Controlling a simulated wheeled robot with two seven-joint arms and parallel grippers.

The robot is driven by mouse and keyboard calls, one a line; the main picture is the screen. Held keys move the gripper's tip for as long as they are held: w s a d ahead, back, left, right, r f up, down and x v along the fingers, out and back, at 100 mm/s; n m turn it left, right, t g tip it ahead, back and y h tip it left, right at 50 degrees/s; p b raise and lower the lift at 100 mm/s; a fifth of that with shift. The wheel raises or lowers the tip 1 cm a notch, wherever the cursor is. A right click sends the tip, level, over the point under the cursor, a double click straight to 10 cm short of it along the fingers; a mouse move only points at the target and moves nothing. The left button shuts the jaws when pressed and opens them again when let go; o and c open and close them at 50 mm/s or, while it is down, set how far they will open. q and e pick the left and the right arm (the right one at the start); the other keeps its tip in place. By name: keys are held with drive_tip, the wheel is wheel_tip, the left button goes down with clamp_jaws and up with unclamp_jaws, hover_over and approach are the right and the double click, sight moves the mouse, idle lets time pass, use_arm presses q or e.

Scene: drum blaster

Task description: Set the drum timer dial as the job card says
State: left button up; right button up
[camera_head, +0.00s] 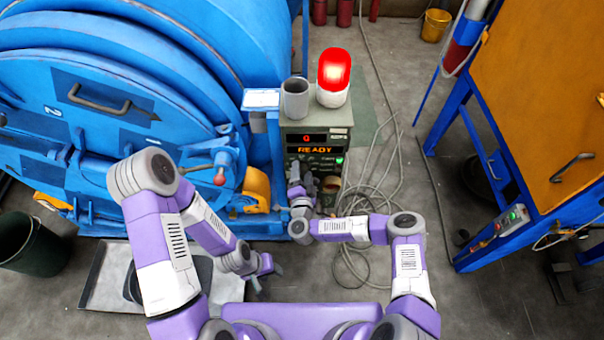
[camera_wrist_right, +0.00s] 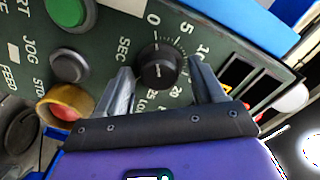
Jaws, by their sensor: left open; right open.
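The timer dial (camera_wrist_right: 158,68) is a black knob on the dark green panel, with a scale marked 0, 5, 10, 20 and 25 and the word SEC. My right gripper (camera_wrist_right: 160,80) is open, one finger on each side of the dial; I cannot tell whether they touch it. In the head view my right gripper (camera_head: 300,184) is in front of the control box (camera_head: 318,128) and hides the dial. The box display (camera_head: 314,150) reads READY below a red 0. A white card (camera_head: 261,98), likely the job card, is unreadable. My left gripper (camera_head: 262,270) is open and empty, low down.
A green button (camera_wrist_right: 66,10), a grey button (camera_wrist_right: 70,67) and a red-and-yellow stop button (camera_wrist_right: 64,106) are left of the dial. Loose cables (camera_head: 372,200) lie right.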

drive_tip(key=c, duration=1)
drive_tip(key=shift+c, duration=0.2)
drive_tip(key=m+b, duration=0.2)
drive_tip(key=m, duration=0.1)
drive_tip(key=shift+f+m, duration=0.15)
drive_tip(key=shift+m, duration=0.15)
drive_tip(key=m+b, duration=0.3)
drive_tip(key=m, duration=0.1)
drive_tip(key=shift+m, duration=0.4)
drive_tip(key=m+b, duration=0.2)
drive_tip(key=m, duration=0.2)
drive_tip(key=shift+b, duration=0.35)
drive_tip(key=shift+m+b, duration=0.8)
drive_tip(key=shift+m, duration=0.8)
